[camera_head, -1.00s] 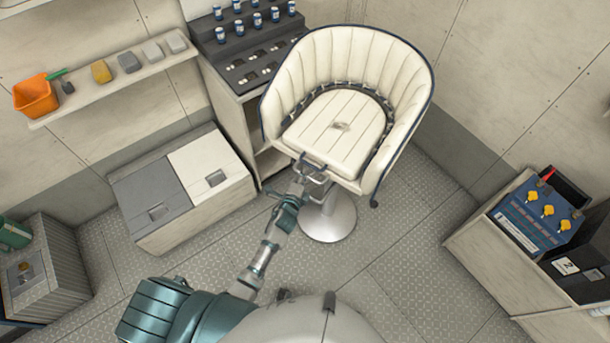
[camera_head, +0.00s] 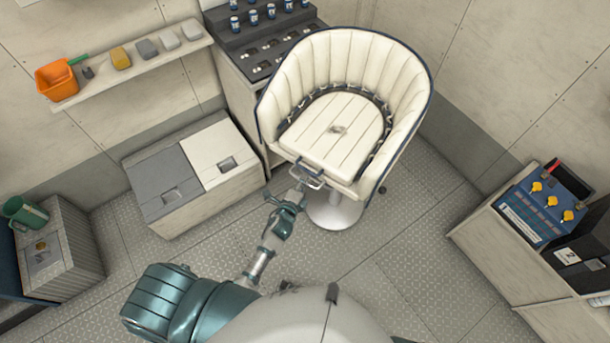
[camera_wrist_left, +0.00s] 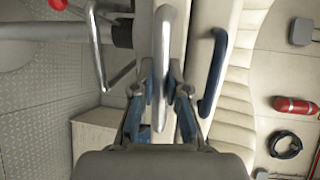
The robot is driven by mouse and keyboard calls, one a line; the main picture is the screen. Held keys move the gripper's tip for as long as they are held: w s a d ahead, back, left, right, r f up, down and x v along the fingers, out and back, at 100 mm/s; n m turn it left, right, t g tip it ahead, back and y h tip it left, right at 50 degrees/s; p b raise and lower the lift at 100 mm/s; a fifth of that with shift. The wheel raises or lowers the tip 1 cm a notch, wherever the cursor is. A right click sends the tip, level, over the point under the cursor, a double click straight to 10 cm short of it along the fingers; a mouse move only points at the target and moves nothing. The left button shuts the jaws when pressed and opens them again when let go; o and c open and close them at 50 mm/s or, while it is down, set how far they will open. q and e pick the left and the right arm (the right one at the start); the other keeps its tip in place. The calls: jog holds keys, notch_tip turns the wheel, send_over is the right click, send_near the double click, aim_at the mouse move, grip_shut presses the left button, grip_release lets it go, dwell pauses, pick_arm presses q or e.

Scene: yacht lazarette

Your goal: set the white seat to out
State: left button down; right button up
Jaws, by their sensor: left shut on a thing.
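The white seat (camera_head: 330,130) is a padded bucket chair with a dark blue edge, on a round metal pedestal (camera_head: 334,212). Its front faces me and overhangs part of the pedestal. A silver handle (camera_head: 308,177) sits at the front edge of the seat. My left gripper (camera_head: 298,190) is at this handle. In the left wrist view my left gripper (camera_wrist_left: 160,95) is shut on the silver handle bar (camera_wrist_left: 161,50), with a finger on each side of it. My right gripper is in neither view.
A low locker (camera_head: 195,175) with grey and white lids stands left of the seat. A stepped console (camera_head: 262,50) with several cans is behind it. A blue panel (camera_head: 535,210) with yellow knobs is at the right. The metal floor (camera_head: 400,250) between is clear.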

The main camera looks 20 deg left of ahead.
pick_arm(q)
jog(key=shift+d+f, duration=0.1)
jog(key=shift+f, duration=0.2)
jog(key=c, duration=1.5)
grip_release()
jog(key=shift+w, duration=0.1)
jog(key=o, duration=0.3)
jog(key=shift+d, duration=0.1)
jog(key=shift+r, duration=0.15)
jog(key=v, duration=1.1)
jog(key=shift+s+d, duration=0.15)
jog(key=shift+s, duration=0.2)
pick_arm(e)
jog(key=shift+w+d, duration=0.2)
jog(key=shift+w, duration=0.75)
